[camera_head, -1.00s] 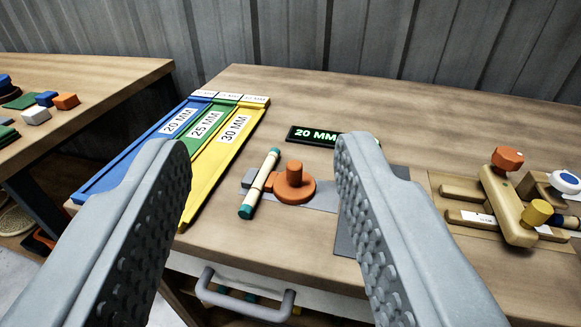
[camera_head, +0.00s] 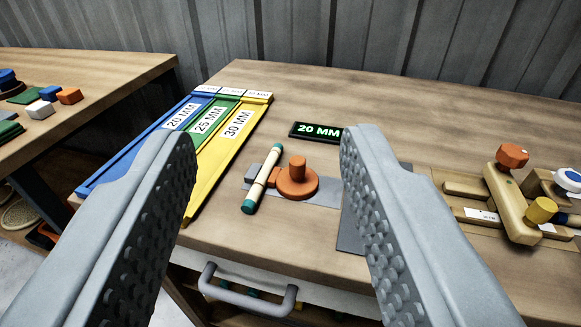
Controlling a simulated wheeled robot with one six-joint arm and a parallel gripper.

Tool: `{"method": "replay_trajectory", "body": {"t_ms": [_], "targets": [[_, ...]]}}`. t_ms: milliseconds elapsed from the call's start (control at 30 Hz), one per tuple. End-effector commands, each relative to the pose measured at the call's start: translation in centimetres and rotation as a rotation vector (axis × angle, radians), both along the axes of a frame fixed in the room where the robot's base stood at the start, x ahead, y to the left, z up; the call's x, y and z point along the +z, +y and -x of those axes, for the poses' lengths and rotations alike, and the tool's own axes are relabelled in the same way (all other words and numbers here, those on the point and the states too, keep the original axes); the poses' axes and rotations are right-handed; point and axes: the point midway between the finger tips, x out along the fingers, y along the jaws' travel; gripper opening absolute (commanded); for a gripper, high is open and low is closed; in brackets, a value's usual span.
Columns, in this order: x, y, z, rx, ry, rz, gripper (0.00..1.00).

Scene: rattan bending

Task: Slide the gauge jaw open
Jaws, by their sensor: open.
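The gauge (camera_head: 318,189) is a flat grey strip on the table. An orange round jaw (camera_head: 297,183) with an upright knob sits on it, and a small grey block (camera_head: 252,172) stands at its left end. A tan rod with teal ends (camera_head: 261,189) lies between the block and the orange jaw, seemingly touching the jaw. A black display reading 20 MM (camera_head: 316,131) is behind the gauge. My gripper (camera_head: 265,150) is open and empty. Its grey fingers stand wide apart in the foreground, with the gauge showing between them. No finger visibly touches the jaw.
Blue, green and yellow trays (camera_head: 216,165) labelled 20, 25 and 30 MM lie at left. A wooden fixture (camera_head: 510,205) with orange and yellow knobs stands at right. A grey drawer handle (camera_head: 247,299) juts from the table front. A dark grey plate (camera_head: 352,225) is partly behind the right finger.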

Motion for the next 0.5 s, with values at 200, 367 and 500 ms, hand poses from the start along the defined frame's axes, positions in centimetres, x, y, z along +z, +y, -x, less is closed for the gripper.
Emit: {"method": "replay_trajectory", "body": {"t_ms": [200, 367, 500], "targets": [[0.1, -0.1, -1.4, 0.001, 0.059, 0.048, 0.44], [0.4, -0.3, -4.6, 0.017, 0.2, 0.164, 0.44], [0.3, -0.5, -7.5, 0.052, 0.341, 0.282, 0.44]]}}
